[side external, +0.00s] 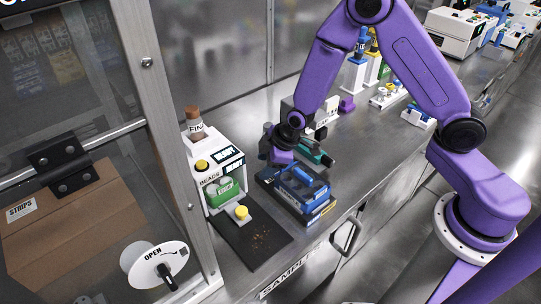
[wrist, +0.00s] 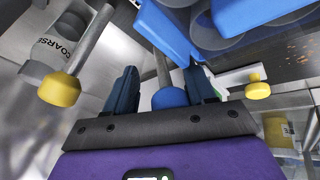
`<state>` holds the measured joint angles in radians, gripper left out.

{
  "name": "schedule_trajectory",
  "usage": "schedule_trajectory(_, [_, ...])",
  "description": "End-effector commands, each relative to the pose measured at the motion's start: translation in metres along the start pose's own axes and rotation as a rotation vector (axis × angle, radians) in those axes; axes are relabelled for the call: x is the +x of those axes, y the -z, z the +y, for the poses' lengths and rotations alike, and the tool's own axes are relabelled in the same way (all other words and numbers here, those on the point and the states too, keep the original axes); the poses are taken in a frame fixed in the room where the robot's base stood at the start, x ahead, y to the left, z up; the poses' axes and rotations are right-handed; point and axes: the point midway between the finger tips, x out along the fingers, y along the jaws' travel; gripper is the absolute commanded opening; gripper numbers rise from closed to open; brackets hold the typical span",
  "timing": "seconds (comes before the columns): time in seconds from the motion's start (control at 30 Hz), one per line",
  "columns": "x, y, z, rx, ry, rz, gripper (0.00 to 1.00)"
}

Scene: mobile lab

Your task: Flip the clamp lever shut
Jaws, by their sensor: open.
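A metal rod with a blue ball knob (wrist: 170,97) shows in the wrist view, likely the clamp lever. My gripper (wrist: 162,78) is open, with one dark finger on each side of this rod and knob; I cannot tell whether either finger touches it. A second rod with a yellow knob (wrist: 60,89) stands left of my fingers, beside a grey part marked COARSE.
The blue rack (side external: 303,188) stands close in front of my gripper. A white bead dispenser (side external: 206,166) with a yellow button and a dark mat (side external: 252,246) are to the left. Other lab devices (side external: 388,95) stand farther back. Bare bench lies right of the gripper.

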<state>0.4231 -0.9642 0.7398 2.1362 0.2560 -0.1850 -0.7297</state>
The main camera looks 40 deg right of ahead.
Motion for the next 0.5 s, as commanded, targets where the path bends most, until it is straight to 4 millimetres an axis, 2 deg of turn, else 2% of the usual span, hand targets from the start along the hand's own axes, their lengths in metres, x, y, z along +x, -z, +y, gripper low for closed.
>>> schedule_trajectory(0.17, [-0.012,0.001,0.0,0.002,-0.001,0.001,0.55])
schedule_trajectory(0.5, [-0.055,0.001,0.0,0.0,-0.001,0.002,0.55])
